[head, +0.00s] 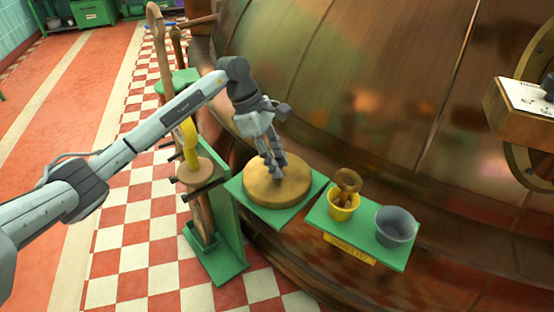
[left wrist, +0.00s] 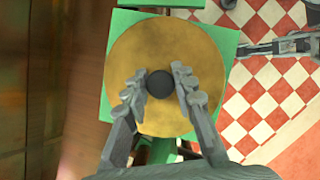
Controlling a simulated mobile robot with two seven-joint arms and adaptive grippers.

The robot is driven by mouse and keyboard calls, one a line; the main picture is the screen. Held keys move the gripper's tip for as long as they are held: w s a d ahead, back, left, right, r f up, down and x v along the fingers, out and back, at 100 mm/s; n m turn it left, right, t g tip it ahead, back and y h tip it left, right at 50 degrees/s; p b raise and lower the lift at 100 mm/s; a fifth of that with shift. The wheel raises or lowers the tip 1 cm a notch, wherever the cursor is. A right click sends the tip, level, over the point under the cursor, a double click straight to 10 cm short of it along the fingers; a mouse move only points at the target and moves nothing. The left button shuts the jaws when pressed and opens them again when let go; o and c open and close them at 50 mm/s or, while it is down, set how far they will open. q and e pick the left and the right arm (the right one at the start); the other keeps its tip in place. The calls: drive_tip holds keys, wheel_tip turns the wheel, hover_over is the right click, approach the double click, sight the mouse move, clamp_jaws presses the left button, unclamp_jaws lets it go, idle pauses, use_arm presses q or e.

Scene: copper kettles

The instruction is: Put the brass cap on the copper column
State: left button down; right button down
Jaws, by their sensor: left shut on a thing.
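The brass cap (head: 262,191) is a broad, flat golden disc lying on a square green stand (head: 295,213). In the left wrist view the cap (left wrist: 150,45) shows a dark round knob (left wrist: 159,85) at its middle. My left gripper (head: 275,172) reaches down onto the cap from above. In the left wrist view its fingers (left wrist: 157,86) stand on either side of the knob, shut on it. I cannot pick out a separate copper column. Grey parts (left wrist: 270,48) at the upper right of the left wrist view look like my right arm; its finger state is unclear.
A green shelf (head: 320,222) beside the stand holds a yellow pot (head: 343,208) and a grey bucket (head: 396,227). A huge copper kettle (head: 340,80) fills the back and right. A green tool rack (head: 232,238) stands left of the cap. Checkered floor lies at left.

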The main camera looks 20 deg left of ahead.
use_arm(q)
drive_tip(key=c, duration=1.6)
unclamp_jaws()
drive_tip(key=shift+f, duration=0.1)
drive_tip(key=shift+c, duration=0.2)
drive_tip(key=o, duration=0.4)
drive_tip(key=shift+r, duration=0.2)
